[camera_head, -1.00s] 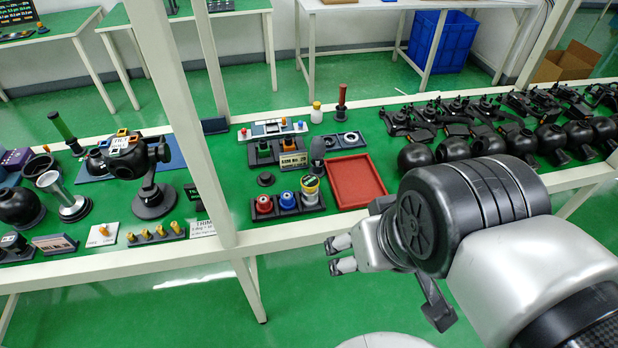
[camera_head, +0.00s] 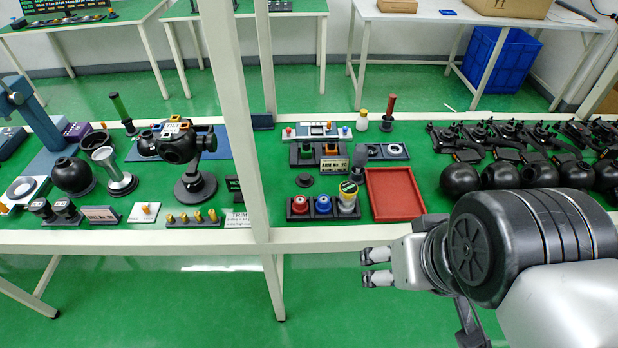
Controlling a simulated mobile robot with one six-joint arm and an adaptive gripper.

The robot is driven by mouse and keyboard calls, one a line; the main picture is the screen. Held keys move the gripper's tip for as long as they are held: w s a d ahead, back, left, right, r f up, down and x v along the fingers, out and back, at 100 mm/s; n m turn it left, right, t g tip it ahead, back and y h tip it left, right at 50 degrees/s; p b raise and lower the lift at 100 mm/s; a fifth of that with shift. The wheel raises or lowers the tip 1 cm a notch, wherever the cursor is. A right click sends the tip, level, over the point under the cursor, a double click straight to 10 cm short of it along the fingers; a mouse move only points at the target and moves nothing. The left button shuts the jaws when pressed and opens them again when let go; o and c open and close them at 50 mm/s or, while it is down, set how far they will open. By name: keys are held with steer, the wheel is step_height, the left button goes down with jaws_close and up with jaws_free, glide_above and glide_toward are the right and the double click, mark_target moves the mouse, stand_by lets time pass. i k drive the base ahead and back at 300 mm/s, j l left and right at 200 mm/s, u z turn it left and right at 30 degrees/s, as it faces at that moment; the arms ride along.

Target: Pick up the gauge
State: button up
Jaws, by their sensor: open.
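I cannot tell for sure which item is the gauge. A silver bar-shaped device (camera_head: 322,130) with red and blue ends lies at the back of the middle group. In front of the group, a black holder carries a red round piece (camera_head: 300,204), a blue round piece (camera_head: 323,204) and a white-and-yellow cylinder (camera_head: 348,196). My gripper (camera_head: 366,269) is open and empty, pointing left. In the picture it shows below the table's front edge, to the lower right of these pieces, apart from everything on the table.
A red tray (camera_head: 395,194), empty, lies right of the holder. Black spheres (camera_head: 500,175) and dark arm-like parts fill the right side. A white post (camera_head: 243,120) crosses the view in front of the table. A black stand (camera_head: 195,186) and several small parts occupy the left.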

mark_target(349, 189)
steer(key=i+u, duration=0.1)
steer(key=u, duration=0.25)
steer(key=i+u, duration=0.15)
steer(key=u, duration=0.2)
steer(key=i+l+u, duration=0.1)
steer(key=u, duration=0.25)
